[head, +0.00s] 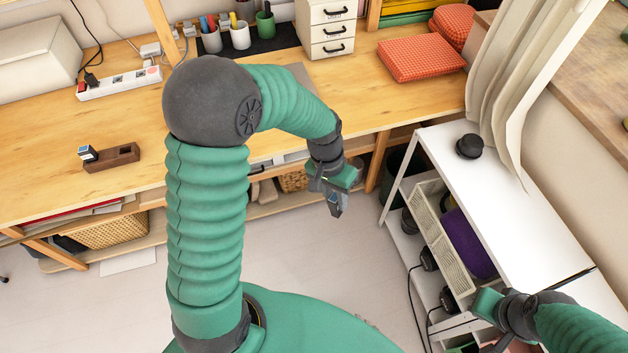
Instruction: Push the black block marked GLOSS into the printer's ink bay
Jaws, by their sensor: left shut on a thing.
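My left gripper (334,196) hangs over the floor in front of the desk, pointing down. It is shut on a small dark block (335,207) with a bluish face; no marking on it is legible. A brown wooden holder (112,158) lies on the desk at left, with a small dark block (88,153) bearing a blue and white label at its left end. I cannot read that label. No printer or ink bay can be made out; my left arm covers part of the desk. My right gripper (488,330) is at the lower right, cut by the frame edge.
The wooden desk (40,185) carries a power strip (120,83), pen cups (240,35), a white drawer unit (326,28) and red cushions (420,58). A white shelf unit (460,195) at right holds a mesh basket (440,240). The floor between is clear.

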